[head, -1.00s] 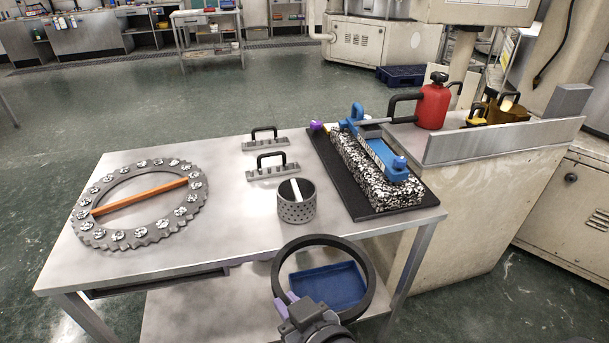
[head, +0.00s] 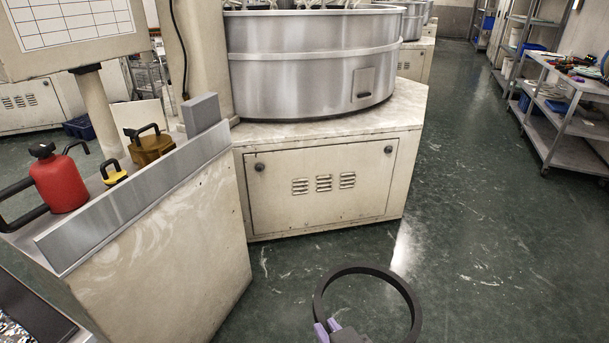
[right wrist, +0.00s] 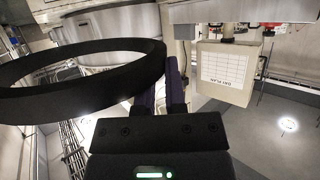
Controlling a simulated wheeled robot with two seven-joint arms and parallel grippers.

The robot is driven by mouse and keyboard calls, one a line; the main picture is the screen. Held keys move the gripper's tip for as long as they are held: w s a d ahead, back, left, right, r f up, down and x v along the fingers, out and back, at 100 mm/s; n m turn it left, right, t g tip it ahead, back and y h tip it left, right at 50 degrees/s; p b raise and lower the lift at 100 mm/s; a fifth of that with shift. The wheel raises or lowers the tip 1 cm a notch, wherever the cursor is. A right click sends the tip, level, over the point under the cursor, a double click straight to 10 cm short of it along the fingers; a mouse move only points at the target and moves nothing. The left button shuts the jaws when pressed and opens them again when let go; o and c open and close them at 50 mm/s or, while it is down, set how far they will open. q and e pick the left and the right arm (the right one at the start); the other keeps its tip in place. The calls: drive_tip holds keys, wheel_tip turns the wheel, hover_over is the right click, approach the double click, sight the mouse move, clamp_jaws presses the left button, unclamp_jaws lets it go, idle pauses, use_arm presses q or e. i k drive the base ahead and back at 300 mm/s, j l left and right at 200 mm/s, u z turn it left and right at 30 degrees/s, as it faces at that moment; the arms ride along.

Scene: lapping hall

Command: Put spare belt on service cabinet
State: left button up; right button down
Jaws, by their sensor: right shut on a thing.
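The spare belt, a black ring (head: 411,297), is at the bottom of the head view, held above the green floor. My right gripper (head: 328,330), with purple fingers, is shut on its near left edge. In the right wrist view the belt (right wrist: 75,108) reaches out to the left from the fingers (right wrist: 174,88). A cream cabinet (head: 180,240) with a metal upstand stands at the left, apart from the belt. I cannot tell whether it is the service cabinet. My left gripper is not in view.
A red can (head: 59,182) and a brown container (head: 150,146) stand on the cream cabinet's top. A large machine with a steel drum (head: 290,70) stands on a vented base (head: 320,185) ahead. A shelf trolley (head: 565,110) is at the far right. The floor between is clear.

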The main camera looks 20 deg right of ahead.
sight(180, 140)
drive_tip(key=i+l+z, duration=0.2)
drive_tip(key=z, duration=0.2)
drive_tip(key=i+l+z, duration=0.25)
drive_tip(key=z, duration=0.2)
drive_tip(key=i+l+z, duration=0.1)
drive_tip(key=z, duration=0.3)
drive_tip(key=i+u, duration=0.25)
drive_tip(key=i, duration=0.55)
drive_tip(key=i+l+u, duration=0.2)
drive_tip(key=i, duration=0.55)
drive_tip(key=i+u, duration=0.25)
drive_tip(key=u, duration=0.25)
drive_tip(key=i+l+u, duration=0.1)
drive_tip(key=i+u, duration=0.15)
drive_tip(key=u, duration=0.25)
drive_tip(key=i+l+u, duration=0.2)
drive_tip(key=u, duration=0.25)
drive_tip(key=i+l+u, duration=0.25)
drive_tip(key=u, duration=0.25)
